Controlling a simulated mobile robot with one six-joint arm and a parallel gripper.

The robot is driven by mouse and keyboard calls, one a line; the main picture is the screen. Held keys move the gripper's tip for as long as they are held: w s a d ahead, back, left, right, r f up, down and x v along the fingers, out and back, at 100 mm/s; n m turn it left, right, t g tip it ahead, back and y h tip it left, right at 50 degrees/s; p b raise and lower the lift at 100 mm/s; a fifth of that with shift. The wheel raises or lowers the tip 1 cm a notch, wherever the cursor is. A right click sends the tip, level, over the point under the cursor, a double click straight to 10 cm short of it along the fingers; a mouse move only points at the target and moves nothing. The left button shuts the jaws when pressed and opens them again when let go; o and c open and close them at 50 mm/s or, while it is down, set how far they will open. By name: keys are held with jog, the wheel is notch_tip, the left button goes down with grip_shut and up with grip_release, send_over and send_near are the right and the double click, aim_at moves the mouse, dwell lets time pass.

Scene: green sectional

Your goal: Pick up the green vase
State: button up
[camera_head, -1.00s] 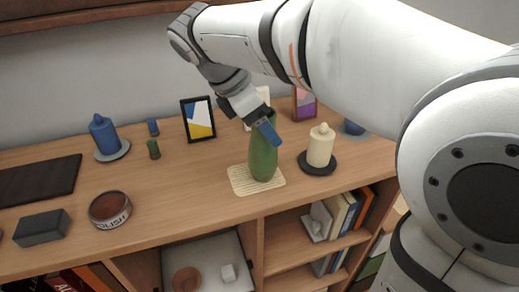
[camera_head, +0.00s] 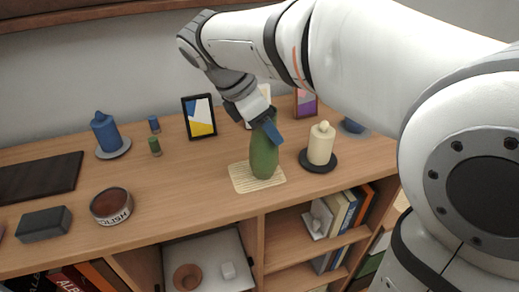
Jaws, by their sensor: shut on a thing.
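The green vase (camera_head: 264,158) stands upright on a pale striped mat (camera_head: 243,180) on the wooden cabinet top, in the middle of the head view. My gripper (camera_head: 268,129) comes down over the vase from the upper left and is shut on its upper part. A blue fingertip shows in front of the vase's neck. The vase's top is hidden behind the gripper. Its base appears to be on or just over the mat; I cannot tell which.
A cream candle (camera_head: 320,146) on a dark dish stands close right of the vase. Picture frames (camera_head: 199,118) stand behind. A blue candle (camera_head: 105,133), a round tin (camera_head: 111,206) and a dark box (camera_head: 43,223) are at left. Open shelves (camera_head: 300,245) lie below.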

grip_shut()
